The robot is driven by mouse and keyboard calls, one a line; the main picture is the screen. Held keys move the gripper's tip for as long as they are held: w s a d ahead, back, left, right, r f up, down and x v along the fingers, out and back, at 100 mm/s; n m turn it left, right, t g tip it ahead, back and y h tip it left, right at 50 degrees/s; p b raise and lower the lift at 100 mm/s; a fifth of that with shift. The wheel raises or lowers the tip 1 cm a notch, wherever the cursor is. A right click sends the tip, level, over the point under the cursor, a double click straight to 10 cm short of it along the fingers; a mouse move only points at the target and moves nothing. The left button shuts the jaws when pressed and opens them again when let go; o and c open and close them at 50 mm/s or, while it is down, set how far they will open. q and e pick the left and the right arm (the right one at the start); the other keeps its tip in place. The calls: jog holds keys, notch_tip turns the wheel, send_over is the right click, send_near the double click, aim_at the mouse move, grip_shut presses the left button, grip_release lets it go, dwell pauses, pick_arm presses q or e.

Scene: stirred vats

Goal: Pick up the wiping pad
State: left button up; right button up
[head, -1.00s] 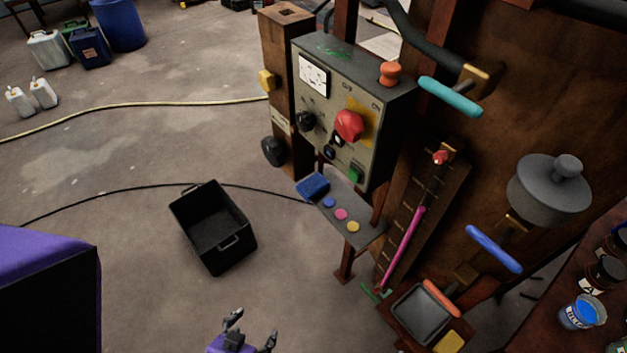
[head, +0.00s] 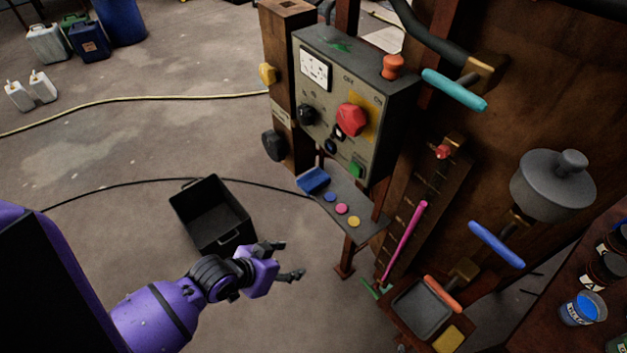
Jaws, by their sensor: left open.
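A yellow block (head: 449,339), which looks like the wiping pad, lies at the bottom right of the head view. It is beside a grey square pan (head: 421,308) at the foot of the wooden vat stand. My left gripper (head: 289,260) is open and empty, its fingers pointing right. It is in front of the small shelf, well to the left of the yellow block and apart from it. My right gripper is out of view.
A grey shelf (head: 366,228) holds a blue tray (head: 313,180) and coloured discs under the control box (head: 350,105). Red, blue and teal handles jut from the vat. A black crate (head: 205,206) stands on the floor behind my left arm. Jars (head: 583,310) stand at the right.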

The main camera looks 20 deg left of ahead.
pick_arm(q)
jog(key=w+a+r+m+g, duration=0.2)
jog(key=w+a+r, duration=0.1)
jog(key=w+r, duration=0.25)
jog(key=g+y, duration=0.1)
send_near(307, 182)
notch_tip(307, 182, down, 5)
jog(key=shift+w+d+f+m, duration=0.2)
jog(key=shift+w+d+m, duration=0.2)
jog(key=shift+w+d, duration=0.5)
jog(key=shift+w+d+f+y, duration=0.15)
jog(key=shift+w+d+f, duration=0.1)
jog(key=shift+f, duration=0.35)
jog(key=shift+w+d+f+y, duration=0.15)
jog(key=shift+w+f, duration=0.05)
jog(key=shift+f, duration=0.4)
jog(key=shift+w+f, duration=0.1)
jog(key=shift+f, duration=0.15)
jog(key=c, duration=0.8)
